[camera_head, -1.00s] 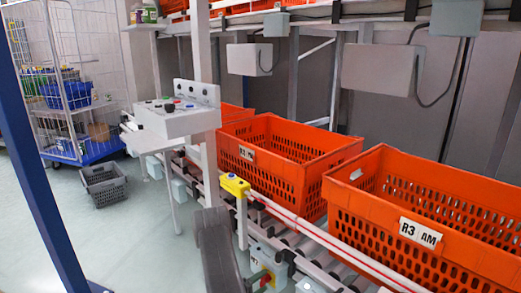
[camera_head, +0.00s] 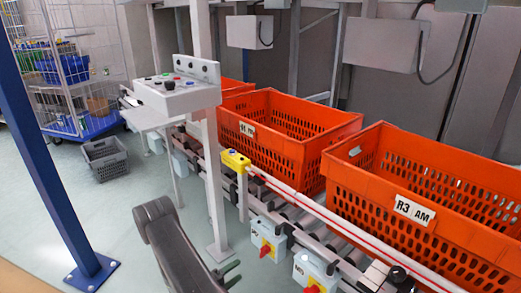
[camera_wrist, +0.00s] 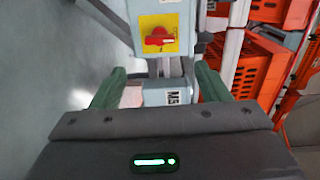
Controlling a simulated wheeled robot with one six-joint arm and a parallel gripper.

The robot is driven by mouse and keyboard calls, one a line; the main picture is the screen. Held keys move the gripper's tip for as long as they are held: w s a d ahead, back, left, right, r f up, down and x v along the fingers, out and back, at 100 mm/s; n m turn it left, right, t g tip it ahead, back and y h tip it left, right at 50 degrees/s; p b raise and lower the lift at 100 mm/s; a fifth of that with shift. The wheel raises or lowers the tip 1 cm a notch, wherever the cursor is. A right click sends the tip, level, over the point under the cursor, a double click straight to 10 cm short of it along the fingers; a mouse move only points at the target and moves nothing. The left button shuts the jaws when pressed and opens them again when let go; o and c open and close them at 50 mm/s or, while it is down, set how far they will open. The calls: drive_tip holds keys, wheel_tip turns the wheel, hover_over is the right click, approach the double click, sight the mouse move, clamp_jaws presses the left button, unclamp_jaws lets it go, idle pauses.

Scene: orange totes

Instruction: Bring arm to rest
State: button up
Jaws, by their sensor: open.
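My arm shows at the lower middle of the head view, in front of the conveyor. My gripper (camera_head: 232,275) is at its lower end, with green fingers near the floor and a switch box. In the wrist view my gripper (camera_wrist: 158,88) has its two green fingers spread apart, open, with nothing held between them. Beyond the fingers are a grey box marked M5 (camera_wrist: 166,97) and a box with a red rotary switch on a yellow plate (camera_wrist: 159,38).
Orange totes (camera_head: 262,140) (camera_head: 405,212) stand on the roller conveyor. A control panel (camera_head: 180,95) is on a post. A blue post (camera_head: 45,150) rises at left. A grey basket (camera_head: 105,158) and a wire cage trolley (camera_head: 70,70) stand on open floor.

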sight(262, 257)
drive_tip(key=b+x, duration=0.3)
drive_tip(key=x, duration=1)
drive_tip(key=shift+w+d+f, duration=0.1)
drive_tip(key=shift+w+d, duration=0.05)
drive_tip(key=shift+d, duration=0.2)
drive_tip(key=m, duration=0.3)
drive_tip(key=shift+m, duration=0.4)
drive_tip(key=m, duration=0.3)
drive_tip(key=shift+m, duration=0.4)
drive_tip(key=m, duration=0.4)
drive_tip(key=shift+w+m+p, duration=0.1)
drive_tip(key=shift+m+p, duration=0.2)
drive_tip(key=shift+p, duration=0.1)
drive_tip(key=shift+a+m+p, duration=0.1)
drive_tip(key=shift+m+p, duration=0.2)
drive_tip(key=shift+m, duration=1)
drive_tip(key=shift+f, duration=0.1)
